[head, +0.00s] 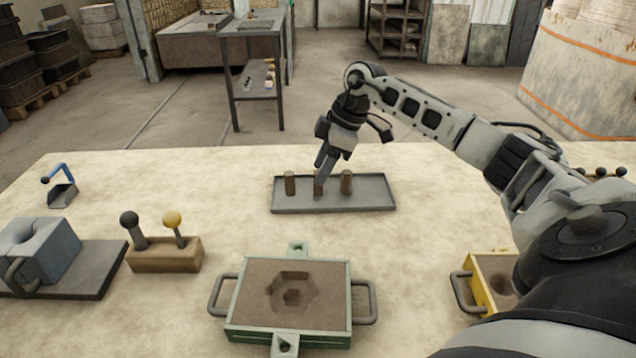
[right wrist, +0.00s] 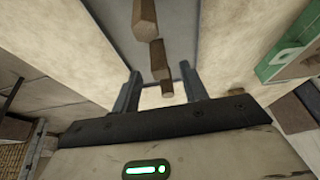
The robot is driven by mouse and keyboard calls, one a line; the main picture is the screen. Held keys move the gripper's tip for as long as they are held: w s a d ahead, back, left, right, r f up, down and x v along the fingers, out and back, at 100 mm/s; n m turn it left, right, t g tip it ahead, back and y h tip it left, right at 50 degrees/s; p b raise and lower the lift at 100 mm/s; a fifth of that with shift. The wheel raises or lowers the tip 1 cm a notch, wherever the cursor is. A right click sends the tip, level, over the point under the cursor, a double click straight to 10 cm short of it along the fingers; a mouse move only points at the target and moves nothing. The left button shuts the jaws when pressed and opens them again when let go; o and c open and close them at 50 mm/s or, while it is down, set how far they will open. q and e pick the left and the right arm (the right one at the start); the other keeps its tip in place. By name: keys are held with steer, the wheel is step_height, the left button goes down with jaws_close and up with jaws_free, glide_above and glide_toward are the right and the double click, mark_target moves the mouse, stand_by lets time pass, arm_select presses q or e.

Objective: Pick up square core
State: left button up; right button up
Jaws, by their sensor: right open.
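Three short brown cores stand on a grey tray (head: 365,202) in the middle of the table. The middle core (head: 318,189), flat-sided and probably the square one, stands under my right gripper (head: 324,165), whose fingers hide its upper part in the head view. The left core (head: 290,184) and right core (head: 346,183) stand clear on each side. My left gripper is out of view.
A green-framed sand mould (head: 258,290) with a hexagonal hollow lies in front of the tray. A yellow box (head: 480,275) stands at right, partly behind my arm. A wooden block (head: 165,257) with two knobbed tools, a grey block (head: 40,250) and a blue-handled scoop (head: 62,193) are left.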

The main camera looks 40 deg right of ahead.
steer(key=x, duration=0.3)
steer(key=shift+s, duration=0.1)
steer(key=shift+r, duration=0.1)
jaws_close()
